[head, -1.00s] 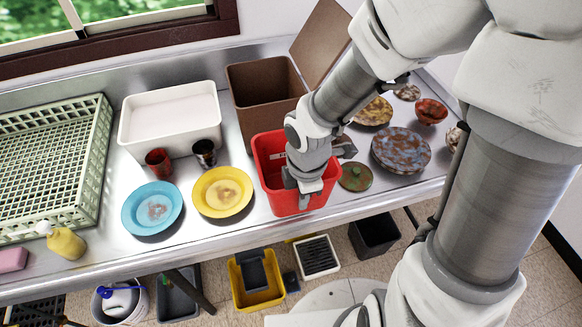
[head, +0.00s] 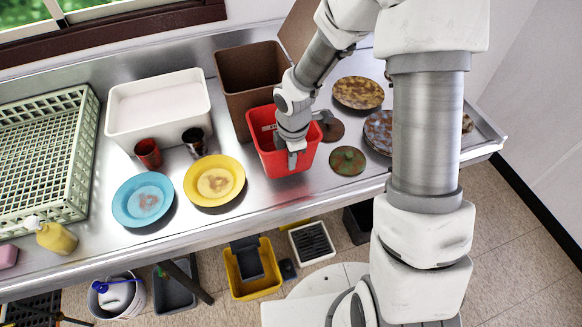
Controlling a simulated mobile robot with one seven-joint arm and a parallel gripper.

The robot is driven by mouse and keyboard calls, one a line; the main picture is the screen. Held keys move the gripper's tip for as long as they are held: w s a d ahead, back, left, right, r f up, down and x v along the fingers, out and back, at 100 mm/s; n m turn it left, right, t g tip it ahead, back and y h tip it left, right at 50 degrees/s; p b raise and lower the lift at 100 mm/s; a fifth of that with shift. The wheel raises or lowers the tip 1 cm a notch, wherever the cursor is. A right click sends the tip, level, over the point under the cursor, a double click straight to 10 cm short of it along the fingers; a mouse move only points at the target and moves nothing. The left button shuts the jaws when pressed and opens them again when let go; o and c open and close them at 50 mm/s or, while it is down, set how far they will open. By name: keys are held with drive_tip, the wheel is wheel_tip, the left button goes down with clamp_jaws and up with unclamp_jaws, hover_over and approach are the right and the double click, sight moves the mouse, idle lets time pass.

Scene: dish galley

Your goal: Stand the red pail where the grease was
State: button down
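The red pail (head: 262,150) is upright at the counter's middle, in front of the brown bin (head: 250,82) and right of the yellow plate (head: 214,181). My gripper (head: 291,158) reaches down over its front right rim. One finger shows outside the front wall; the other is hidden inside, and the gripper looks closed on the rim. Whether the pail's bottom touches the counter cannot be told. I see nothing clearly recognisable as grease or its spot.
A green-and-red disc (head: 347,161) lies just right of the pail, a dark brown disc (head: 331,130) behind that. A blue plate (head: 143,200), white tub (head: 158,108) and two cups stand left. The counter's front edge is near the pail.

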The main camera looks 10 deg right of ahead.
drive_tip(key=shift+f, duration=1.7)
drive_tip(key=shift+f, duration=0.25)
drive_tip(key=c, duration=1.1)
unclamp_jaws()
drive_tip(key=shift+r, duration=0.1)
drive_tip(key=shift+o, duration=0.2)
